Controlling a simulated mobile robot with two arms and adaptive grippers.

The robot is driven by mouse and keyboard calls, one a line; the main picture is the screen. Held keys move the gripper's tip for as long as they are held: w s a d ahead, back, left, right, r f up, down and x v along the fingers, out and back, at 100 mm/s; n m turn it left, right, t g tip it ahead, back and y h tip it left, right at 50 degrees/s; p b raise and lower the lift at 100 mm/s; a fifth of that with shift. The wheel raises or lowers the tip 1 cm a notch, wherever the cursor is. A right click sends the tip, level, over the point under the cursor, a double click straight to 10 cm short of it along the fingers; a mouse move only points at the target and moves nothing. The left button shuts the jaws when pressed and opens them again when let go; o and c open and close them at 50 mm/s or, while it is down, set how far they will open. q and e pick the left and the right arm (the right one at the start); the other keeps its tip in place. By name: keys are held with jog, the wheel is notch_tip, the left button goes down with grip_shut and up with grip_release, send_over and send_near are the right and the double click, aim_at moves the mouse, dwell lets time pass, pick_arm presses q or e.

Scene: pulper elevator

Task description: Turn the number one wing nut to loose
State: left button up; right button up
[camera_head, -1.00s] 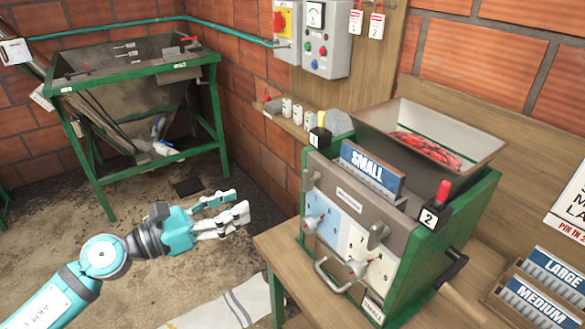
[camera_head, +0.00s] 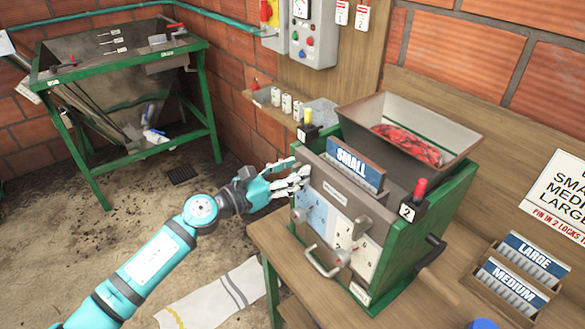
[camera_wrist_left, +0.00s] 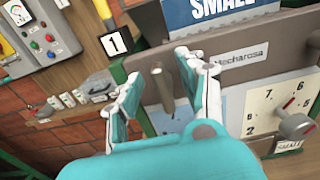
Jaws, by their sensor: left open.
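The number one wing nut (camera_wrist_left: 163,88) is a grey upright bar on the machine's front plate, below the number 1 tag (camera_wrist_left: 115,43). It shows between the two fingers of my left gripper (camera_wrist_left: 162,78) in the left wrist view. The fingers are open on either side of it; I cannot tell whether they touch it. In the head view my left gripper (camera_head: 298,174) is at the upper left of the machine front and hides this nut. The second wing nut (camera_head: 361,228) is at the right of the plate. My right gripper is not in view.
The pulper (camera_head: 455,160) stands on a wooden bench (camera_head: 268,235). A dial knob (camera_wrist_left: 295,127) and a bar handle (camera_head: 322,262) stick out from its front. A crank (camera_head: 437,283) is at its right side. Size-plate racks (camera_head: 520,270) lie on the bench at right.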

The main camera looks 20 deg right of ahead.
pick_arm(q)
grip_shut()
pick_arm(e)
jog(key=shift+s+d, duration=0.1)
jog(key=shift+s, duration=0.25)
